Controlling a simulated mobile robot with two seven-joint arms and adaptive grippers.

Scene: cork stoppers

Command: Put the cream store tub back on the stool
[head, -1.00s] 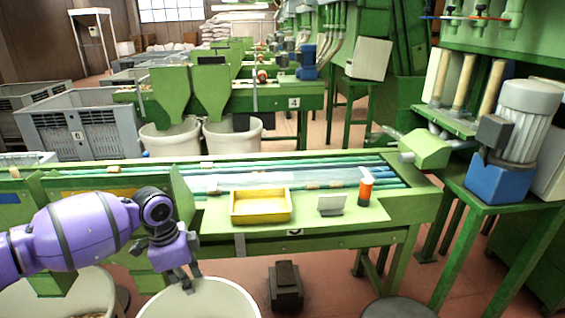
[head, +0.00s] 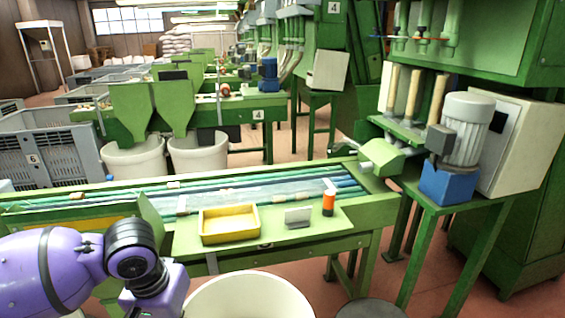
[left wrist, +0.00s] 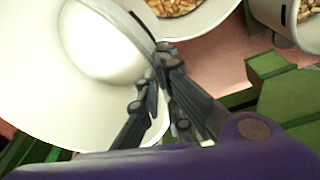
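The cream tub (head: 250,285) shows at the bottom of the head view, its round rim in front of the green bench; its lower part is cut off. In the left wrist view the tub (left wrist: 45,95) fills the left side, and the visible part of its inside looks empty. My left gripper (left wrist: 158,75) has its dark fingers close together at the tub's rim, shut on its wall. In the head view its fingertips are out of sight. A round grey top, likely the stool (head: 370,309), shows at the bottom edge, right of the tub. My right gripper is not in view.
Tubs holding cork stoppers (left wrist: 182,8) show in the left wrist view. A green motor stand (head: 470,208) is at the right.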

